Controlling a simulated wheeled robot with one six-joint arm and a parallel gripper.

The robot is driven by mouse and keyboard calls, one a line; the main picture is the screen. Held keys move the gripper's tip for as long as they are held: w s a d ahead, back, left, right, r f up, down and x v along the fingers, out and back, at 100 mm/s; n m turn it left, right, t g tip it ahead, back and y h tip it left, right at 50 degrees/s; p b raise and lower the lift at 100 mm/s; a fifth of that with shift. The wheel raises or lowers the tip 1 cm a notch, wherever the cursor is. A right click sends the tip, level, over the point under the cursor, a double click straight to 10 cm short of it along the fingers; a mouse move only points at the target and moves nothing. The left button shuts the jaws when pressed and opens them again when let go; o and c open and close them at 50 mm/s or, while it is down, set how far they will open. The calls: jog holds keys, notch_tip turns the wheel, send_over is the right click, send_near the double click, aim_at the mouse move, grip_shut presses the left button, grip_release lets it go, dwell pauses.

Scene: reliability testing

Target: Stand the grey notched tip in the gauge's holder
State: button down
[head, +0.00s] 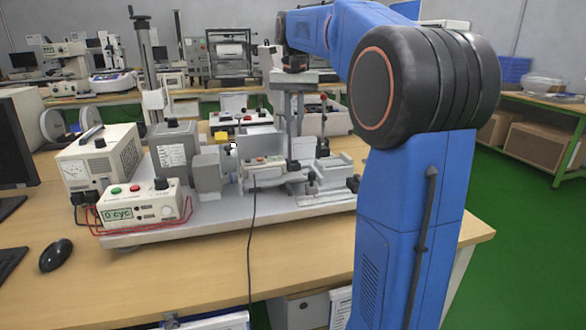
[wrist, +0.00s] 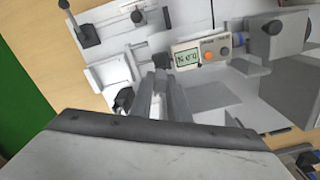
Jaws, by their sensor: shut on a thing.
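My gripper (head: 291,125) points down over the test rig; in the wrist view its fingers (wrist: 158,88) are close together. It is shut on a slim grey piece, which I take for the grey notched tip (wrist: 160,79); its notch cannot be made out. The gauge (head: 264,174) lies flat on the rig and shows its display and buttons in the wrist view (wrist: 201,53). A small dark block at the gauge's end, seemingly its holder (wrist: 161,60), is just beyond the fingertips. Whether the tip touches it cannot be told.
The rig's light baseplate (head: 150,236) stands on a wooden bench (head: 200,270). A control box with a counter (head: 140,205) and a meter box (head: 98,155) stand at left. A tall column (head: 146,65) rises behind. Clamps and a slide (head: 322,180) are right of the gauge.

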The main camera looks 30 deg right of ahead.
jog(key=m, duration=0.6)
jog(key=shift+r+m, duration=0.3)
jog(key=shift+r, duration=0.1)
jog(key=m, duration=0.6)
jog(key=shift+s+r, duration=0.1)
jog(key=shift+r, duration=0.15)
jog(key=shift+m, duration=0.3)
jog(key=shift+f, duration=4.9)
jog(key=shift+f, duration=0.25)
jog(key=shift+s+f, duration=0.1)
jog(key=shift+f, duration=0.2)
jog(key=shift+f, duration=0.2)
jog(key=c, duration=1.7)
grip_release()
notch_tip(320, 180, up, 14)
jog(key=shift+f, duration=0.25)
